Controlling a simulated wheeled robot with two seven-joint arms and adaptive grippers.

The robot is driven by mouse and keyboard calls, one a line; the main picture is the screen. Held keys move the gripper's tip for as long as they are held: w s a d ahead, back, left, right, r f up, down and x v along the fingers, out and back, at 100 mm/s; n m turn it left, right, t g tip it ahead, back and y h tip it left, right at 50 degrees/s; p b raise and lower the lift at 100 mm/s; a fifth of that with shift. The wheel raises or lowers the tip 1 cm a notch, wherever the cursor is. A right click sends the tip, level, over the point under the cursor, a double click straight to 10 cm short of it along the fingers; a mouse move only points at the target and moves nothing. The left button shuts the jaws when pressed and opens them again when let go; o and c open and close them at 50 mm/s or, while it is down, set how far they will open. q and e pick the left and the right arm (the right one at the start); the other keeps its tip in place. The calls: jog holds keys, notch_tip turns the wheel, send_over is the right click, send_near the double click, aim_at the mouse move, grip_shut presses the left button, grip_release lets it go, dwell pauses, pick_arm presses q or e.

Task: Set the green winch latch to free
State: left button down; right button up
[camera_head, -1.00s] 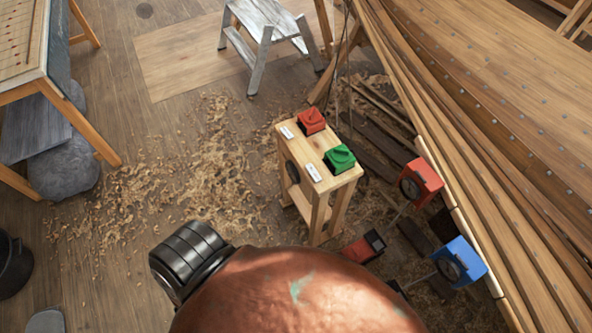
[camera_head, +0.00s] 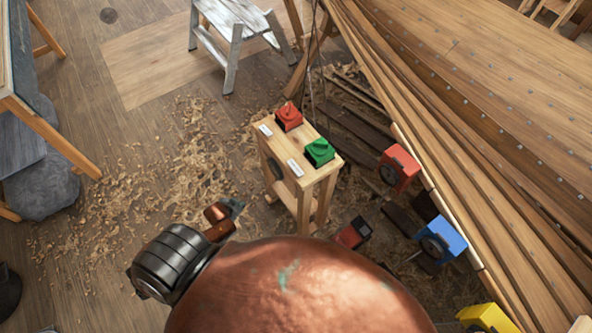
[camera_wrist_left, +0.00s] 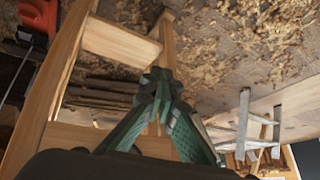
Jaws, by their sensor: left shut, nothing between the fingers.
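The green winch latch (camera_head: 320,151) sits on top of a wooden stand (camera_head: 280,148), at its near right end, with a raised bar across its top. A white label (camera_head: 295,168) lies beside it. My left gripper (camera_head: 238,205) is left of the stand in the head view, apart from the latch, and small in the picture. In the left wrist view its greenish fingers (camera_wrist_left: 160,82) are shut together with nothing between them, with wooden stand parts (camera_wrist_left: 120,43) behind. The green latch is not seen there. My right gripper is not in view.
A red latch (camera_head: 289,117) shares the stand top, behind the green one. Red (camera_head: 399,168), blue (camera_head: 443,238) and yellow (camera_head: 487,318) boxes line the planked hull (camera_head: 480,120) on the right. A grey step stool (camera_head: 233,40) stands behind. Shavings-strewn floor lies open to the left.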

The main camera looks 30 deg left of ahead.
pick_arm(q)
jog(key=w+d+r+m+t+h+p, duration=0.1)
jog(key=w+r, duration=0.4)
jog(key=r, duration=0.3)
jog(key=w+d+r+t, duration=0.15)
jog(key=w+r, duration=0.25)
jog(key=r, duration=0.4)
jog(key=d+r+m+h+p, duration=0.1)
jog(key=d+r+h, duration=0.1)
jog(key=d+r, duration=0.5)
jog(key=w+d+r+m+h+p, duration=0.1)
jog(key=d+r+h, duration=0.1)
jog(key=d+r, duration=0.5)
notch_tip(320, 180, up, 6)
jog(key=shift+d+r, duration=0.1)
jog(key=shift+d, duration=0.1)
jog(key=shift+g, duration=0.25)
